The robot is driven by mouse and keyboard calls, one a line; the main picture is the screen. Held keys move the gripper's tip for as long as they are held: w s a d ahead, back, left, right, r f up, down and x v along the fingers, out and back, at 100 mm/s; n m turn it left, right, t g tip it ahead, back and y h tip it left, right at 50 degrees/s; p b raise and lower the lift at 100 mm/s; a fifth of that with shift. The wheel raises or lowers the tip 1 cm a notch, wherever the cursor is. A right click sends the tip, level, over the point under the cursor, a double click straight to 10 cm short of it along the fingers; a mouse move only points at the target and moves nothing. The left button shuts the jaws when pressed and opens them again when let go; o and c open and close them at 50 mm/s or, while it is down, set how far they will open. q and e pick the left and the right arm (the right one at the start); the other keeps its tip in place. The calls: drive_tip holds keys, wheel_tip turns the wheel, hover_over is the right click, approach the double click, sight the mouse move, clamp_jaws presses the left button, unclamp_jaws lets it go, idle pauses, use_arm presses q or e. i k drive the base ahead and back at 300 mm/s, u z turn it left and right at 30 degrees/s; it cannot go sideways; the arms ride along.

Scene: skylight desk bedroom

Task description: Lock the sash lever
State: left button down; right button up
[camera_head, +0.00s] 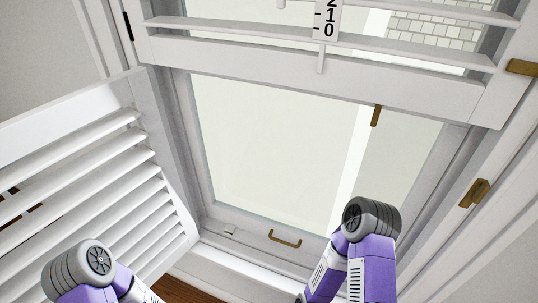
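The window sash (255,222) has a pale frame around a large pane, with a bronze pull handle (285,241) on its bottom rail. A thin brass lever (376,116) points down just below the upper louvred panel. A brass fitting (474,192) sits on the right side of the frame. I cannot tell for sure which brass piece is the sash lever. My two purple arms reach in from the bottom edge, one at left and one right of the middle. Only arm links and grey joints show; neither gripper is in view.
A white louvred shutter (150,172) stands swung open at the left. Another louvred panel (310,62) spans the top, with a numbered white scale (326,22) at its middle. Another brass fitting (522,67) is at the upper right. The space before the pane is clear above my arms.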

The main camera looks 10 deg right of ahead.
sight(375, 117)
drive_tip(key=z, duration=0.85)
drive_tip(key=k, duration=0.4)
drive_tip(key=z, duration=0.3)
drive_tip(key=i, duration=0.5)
